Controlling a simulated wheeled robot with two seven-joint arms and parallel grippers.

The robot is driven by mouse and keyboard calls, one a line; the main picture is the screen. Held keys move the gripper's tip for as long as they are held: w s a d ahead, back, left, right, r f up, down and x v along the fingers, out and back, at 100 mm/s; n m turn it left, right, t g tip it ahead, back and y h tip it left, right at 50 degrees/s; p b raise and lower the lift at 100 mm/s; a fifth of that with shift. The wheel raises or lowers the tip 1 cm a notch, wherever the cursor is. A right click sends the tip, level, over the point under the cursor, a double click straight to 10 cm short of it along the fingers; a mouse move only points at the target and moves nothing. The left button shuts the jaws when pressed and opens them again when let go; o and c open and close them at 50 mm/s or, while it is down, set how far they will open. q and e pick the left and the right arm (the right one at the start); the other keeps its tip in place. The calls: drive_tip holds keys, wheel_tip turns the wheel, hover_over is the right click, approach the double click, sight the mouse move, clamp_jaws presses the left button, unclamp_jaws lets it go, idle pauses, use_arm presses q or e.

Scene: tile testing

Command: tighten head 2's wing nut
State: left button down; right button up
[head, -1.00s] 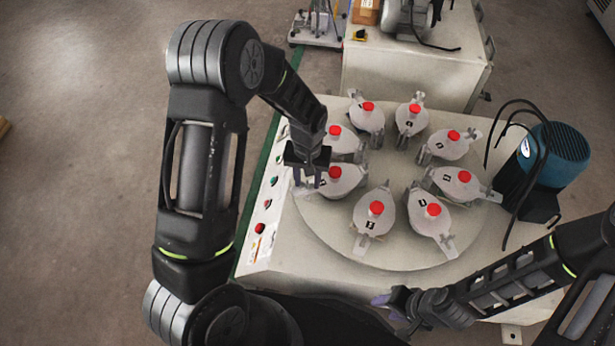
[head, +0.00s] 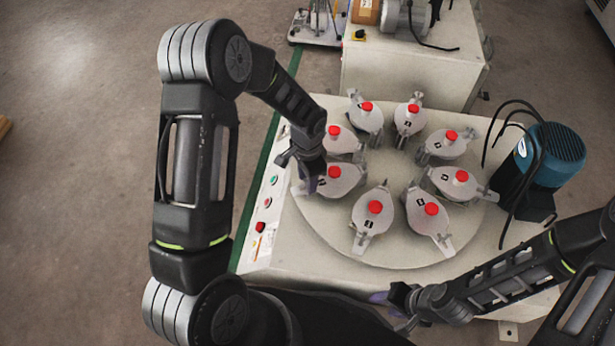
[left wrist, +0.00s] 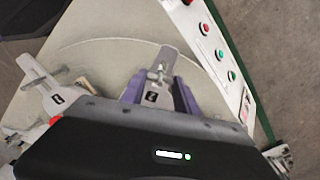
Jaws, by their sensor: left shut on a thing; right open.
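The head under my left gripper (head: 312,184) is a pale grey metal lid (head: 346,182) with a red knob (head: 334,171), at the left of the round turntable. Its small black label is too small to read surely. In the left wrist view its metal wing nut (left wrist: 158,72) stands on the bracket between my purple fingers. My left gripper is shut on the wing nut; in the head view the gripper hides it. My right gripper (head: 392,298) is open and empty at the table's front edge, apart from the heads.
Several similar red-knobbed heads ring the turntable (head: 400,258), close to each other. A control strip with buttons (head: 261,226) runs along the machine's left edge. A blue motor (head: 556,150) with black cables stands at the right. The turntable's middle is clear.

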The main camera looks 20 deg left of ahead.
use_arm(q)
drive_tip(key=shift+m, duration=0.7)
drive_tip(key=c, duration=0.9)
unclamp_jaws()
drive_tip(key=shift+r, duration=0.1)
wheel_tip(320, 180, up, 8)
drive_tip(key=shift+f+p, duration=0.15)
drive_tip(key=shift+p, duration=0.9)
